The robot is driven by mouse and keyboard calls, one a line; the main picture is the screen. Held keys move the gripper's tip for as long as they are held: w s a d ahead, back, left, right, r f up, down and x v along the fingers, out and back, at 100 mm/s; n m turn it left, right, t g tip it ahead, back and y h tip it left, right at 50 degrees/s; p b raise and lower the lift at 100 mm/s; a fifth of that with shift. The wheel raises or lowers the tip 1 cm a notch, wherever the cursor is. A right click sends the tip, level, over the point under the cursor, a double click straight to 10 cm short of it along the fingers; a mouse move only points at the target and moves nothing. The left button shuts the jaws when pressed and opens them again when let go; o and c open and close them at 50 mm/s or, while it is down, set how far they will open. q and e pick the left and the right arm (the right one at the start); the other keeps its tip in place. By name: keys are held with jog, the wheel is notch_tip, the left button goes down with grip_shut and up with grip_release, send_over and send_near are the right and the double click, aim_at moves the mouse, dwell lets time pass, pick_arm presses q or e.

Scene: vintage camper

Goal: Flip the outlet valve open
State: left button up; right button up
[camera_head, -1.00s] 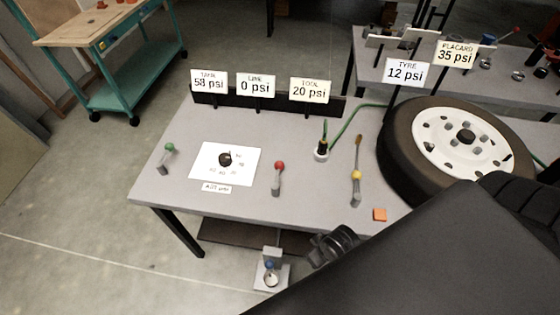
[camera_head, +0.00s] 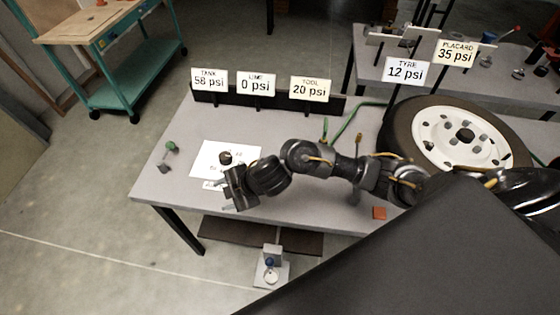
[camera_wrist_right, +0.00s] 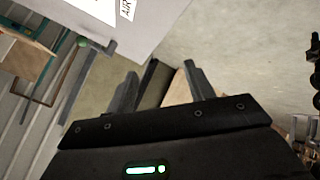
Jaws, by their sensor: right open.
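A lever with a green knob (camera_head: 171,147) stands near the left end of the grey table (camera_head: 165,205). Its green knob also shows at the upper left of the right wrist view (camera_wrist_right: 83,42). No readable label shows which lever is the outlet valve. My right gripper (camera_head: 222,194) is open and empty by the front edge of the white dial sheet, right of the green lever and apart from it. Its spread fingers show in the right wrist view (camera_wrist_right: 160,85). My left gripper is not in view.
Signs behind the table read tank 58 psi (camera_head: 209,80), line 0 psi (camera_head: 256,85) and tool 20 psi (camera_head: 311,89). A tyre (camera_head: 400,125) lies at the right under a 12 psi sign (camera_head: 407,70).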

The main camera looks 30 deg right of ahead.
jog(key=w+d+r+n+g+h, duration=0.1)
jog(key=w+d+r+g+h, duration=0.15)
jog(key=d, duration=0.85)
jog(key=w+d+r+n+g+h, duration=0.1)
jog(key=w+d+n+h, duration=0.2)
jog(key=d, duration=0.8)
jog(key=shift+m+h, duration=0.25)
jog(key=shift+m, duration=0.35)
jog(key=x, duration=1)
jog(key=shift+s+a+f+b, duration=0.2)
jog(key=shift+f+b, duration=0.1)
jog(key=shift+b, duration=0.1)
jog(key=shift+c, duration=0.4)
grip_shut()
